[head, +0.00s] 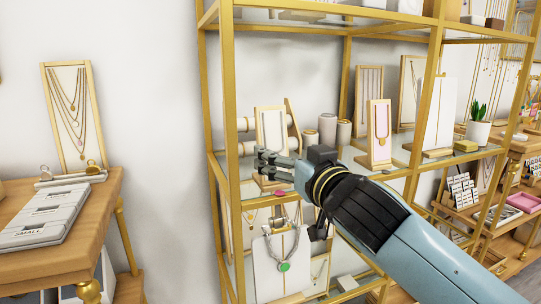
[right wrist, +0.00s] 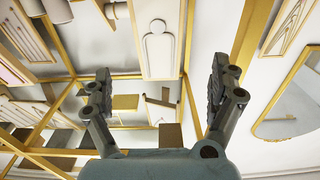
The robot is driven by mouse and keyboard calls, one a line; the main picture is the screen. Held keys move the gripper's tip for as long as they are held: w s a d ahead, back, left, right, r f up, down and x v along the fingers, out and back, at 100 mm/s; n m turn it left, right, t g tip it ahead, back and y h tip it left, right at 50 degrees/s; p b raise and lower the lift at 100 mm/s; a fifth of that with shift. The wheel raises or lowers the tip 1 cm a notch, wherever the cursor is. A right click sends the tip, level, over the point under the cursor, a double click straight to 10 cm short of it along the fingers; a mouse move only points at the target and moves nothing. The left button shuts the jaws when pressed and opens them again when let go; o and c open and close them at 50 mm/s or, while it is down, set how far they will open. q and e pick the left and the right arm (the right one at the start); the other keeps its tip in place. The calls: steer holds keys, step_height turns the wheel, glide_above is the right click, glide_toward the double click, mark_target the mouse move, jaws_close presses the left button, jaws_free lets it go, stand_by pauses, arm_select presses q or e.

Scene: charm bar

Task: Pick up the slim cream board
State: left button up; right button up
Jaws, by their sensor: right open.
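A slim cream board (head: 272,125) with a wooden frame and a thin necklace stands upright on the gold-framed shelf. The right gripper is open and empty. My left gripper is not in view.
Gold shelf posts (head: 231,150) stand close to my right arm. Grey cylinders (head: 327,129) and a board with a pink pendant (head: 379,135) stand to the right on the shelf. A wooden table (head: 100,207) is at left.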

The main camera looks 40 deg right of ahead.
mark_target(273, 141)
steer(key=x, duration=0.4)
steer(key=shift+w, duration=0.1)
steer(key=p+x, duration=0.2)
steer(key=x, duration=0.3)
steer(key=shift+w+d+r, duration=0.1)
steer(key=shift+w+r, duration=0.05)
steer(key=shift+w, duration=0.1)
steer(key=c, duration=1.4)
